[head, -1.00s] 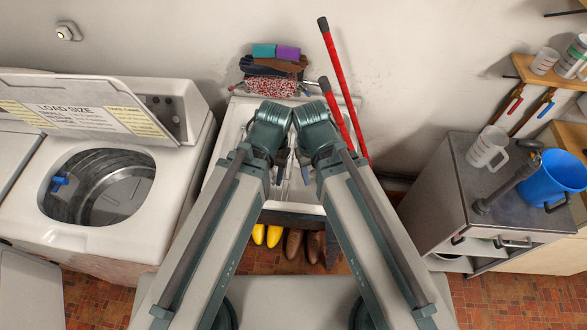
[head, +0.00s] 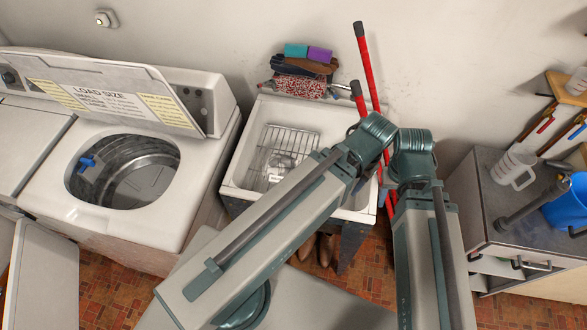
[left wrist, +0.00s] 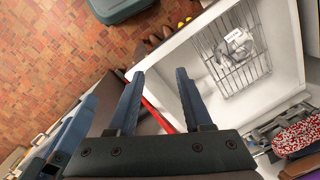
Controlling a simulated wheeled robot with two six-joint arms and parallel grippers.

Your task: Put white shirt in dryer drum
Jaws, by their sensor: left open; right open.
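I cannot make out a white shirt for certain. A small crumpled white-grey thing (left wrist: 235,45) lies at the wire rack (left wrist: 240,65) in the white tub (head: 235,175); I cannot tell what it is. My left gripper (left wrist: 160,74) is open and empty, with its fingers over the tub's edge in the left wrist view. My right gripper (head: 388,185) is open beside it, with its fingers partly hidden in the head view. A white machine (head: 25,150) at far left is cut off, and a white door-like panel (head: 42,275) stands below it. I see no dryer drum.
A top-loading washer (head: 205,165) with its lid raised shows a metal drum holding a blue thing (head: 90,163). Red-handled tools (head: 366,60) lean behind the tub. Folded cloths (head: 300,70) lie at its back. A grey-topped cabinet (head: 490,215) with jugs stands right.

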